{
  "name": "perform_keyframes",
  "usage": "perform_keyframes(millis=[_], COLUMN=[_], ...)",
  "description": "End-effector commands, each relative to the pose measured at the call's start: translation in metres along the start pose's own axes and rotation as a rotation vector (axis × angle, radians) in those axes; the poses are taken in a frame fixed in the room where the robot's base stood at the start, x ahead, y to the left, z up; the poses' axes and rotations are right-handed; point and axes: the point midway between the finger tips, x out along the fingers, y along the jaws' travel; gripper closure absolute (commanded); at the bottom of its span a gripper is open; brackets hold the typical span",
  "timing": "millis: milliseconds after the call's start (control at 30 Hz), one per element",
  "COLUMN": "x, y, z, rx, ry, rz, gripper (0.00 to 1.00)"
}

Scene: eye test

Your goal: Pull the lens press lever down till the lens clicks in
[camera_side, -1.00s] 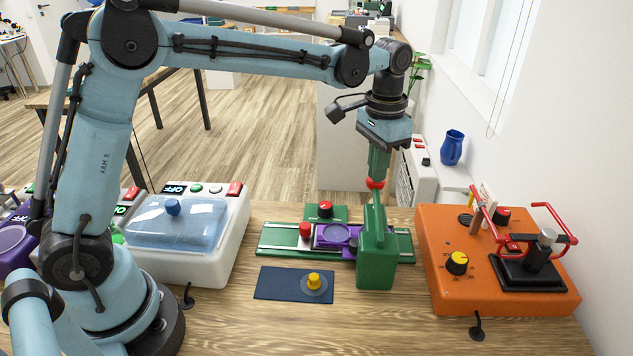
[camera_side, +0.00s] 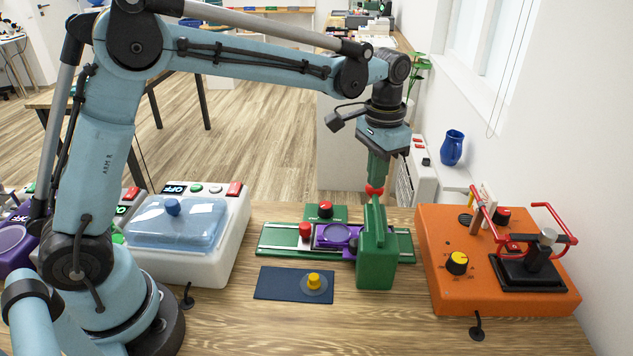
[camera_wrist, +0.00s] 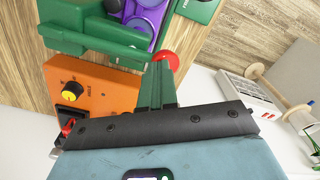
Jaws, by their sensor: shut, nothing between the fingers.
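The lens press is a green upright housing (camera_side: 376,262) on a green rail base in the side view; it also shows in the wrist view (camera_wrist: 88,38). Its lever ends in a red ball knob (camera_side: 374,191), just above the housing top; the knob also shows in the wrist view (camera_wrist: 168,60). My gripper (camera_side: 375,184) has green fingers, shut and empty, with their tips at the top of the knob. They appear to touch it. A purple carriage (camera_side: 320,242) with a round seat sits on the rail left of the housing.
An orange machine (camera_side: 445,295) with red handles stands to the right. A white box with a clear blue lid (camera_side: 170,228) stands to the left. A navy mat (camera_side: 272,283) with a yellow-knobbed disc (camera_side: 314,281) lies in front. Bare table lies along the front.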

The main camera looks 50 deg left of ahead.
Motion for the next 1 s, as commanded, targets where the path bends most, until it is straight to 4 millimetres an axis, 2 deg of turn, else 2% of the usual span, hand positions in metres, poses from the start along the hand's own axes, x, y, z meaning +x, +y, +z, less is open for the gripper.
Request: perform_keyframes(millis=[367, 1000], x=[-0.002, -0.036], y=[0.000, 0.000], z=[0.000, 0.000], rx=[0.000, 0.000], ry=[-0.001, 0.000], rz=[0.001, 0.000], gripper=[1.00, 1.00])
